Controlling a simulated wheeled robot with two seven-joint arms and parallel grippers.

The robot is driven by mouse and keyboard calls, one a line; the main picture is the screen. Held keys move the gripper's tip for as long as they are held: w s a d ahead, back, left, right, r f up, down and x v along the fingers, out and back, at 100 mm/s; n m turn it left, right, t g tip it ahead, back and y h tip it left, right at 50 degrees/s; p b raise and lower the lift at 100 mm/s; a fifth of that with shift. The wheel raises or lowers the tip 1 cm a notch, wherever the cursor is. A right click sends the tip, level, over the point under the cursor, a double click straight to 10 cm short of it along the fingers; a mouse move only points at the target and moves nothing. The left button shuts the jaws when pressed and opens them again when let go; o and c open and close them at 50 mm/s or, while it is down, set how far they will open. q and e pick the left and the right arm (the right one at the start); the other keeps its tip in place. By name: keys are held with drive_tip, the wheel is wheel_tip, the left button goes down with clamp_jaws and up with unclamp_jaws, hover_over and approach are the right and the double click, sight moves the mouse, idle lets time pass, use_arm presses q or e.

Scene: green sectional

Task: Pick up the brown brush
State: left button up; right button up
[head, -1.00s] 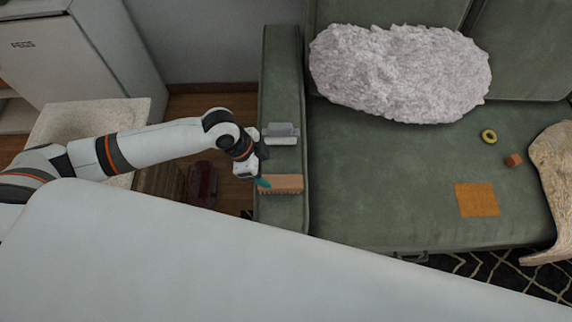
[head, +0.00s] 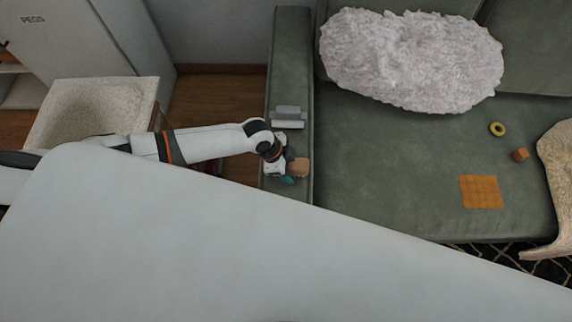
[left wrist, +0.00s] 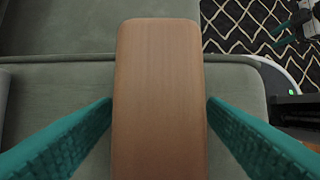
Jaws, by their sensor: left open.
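The brown brush (head: 299,168) lies on the green sofa armrest in the head view, partly hidden by my left gripper. In the left wrist view its flat wooden back (left wrist: 160,95) runs up the middle of the picture. My left gripper (head: 290,174) is over the brush on the armrest. My right gripper does not show in the head view; a teal-fingered part at the top right of the left wrist view is too partial to name.
A grey and white item (head: 288,117) lies on the armrest just behind the brush. The sofa seat (head: 400,150) holds a fluffy pillow (head: 410,60), an orange cloth (head: 481,191), a yellow ring (head: 497,129) and a small brown cube (head: 520,155).

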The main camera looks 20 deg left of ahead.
use_arm(q)
drive_tip(key=shift+f, duration=0.35)
idle(0.3)
drive_tip(key=c, duration=1.1)
drive_tip(key=shift+r, duration=0.15)
wheel_tip(320, 180, up, 10)
drive_tip(key=shift+r, duration=0.1)
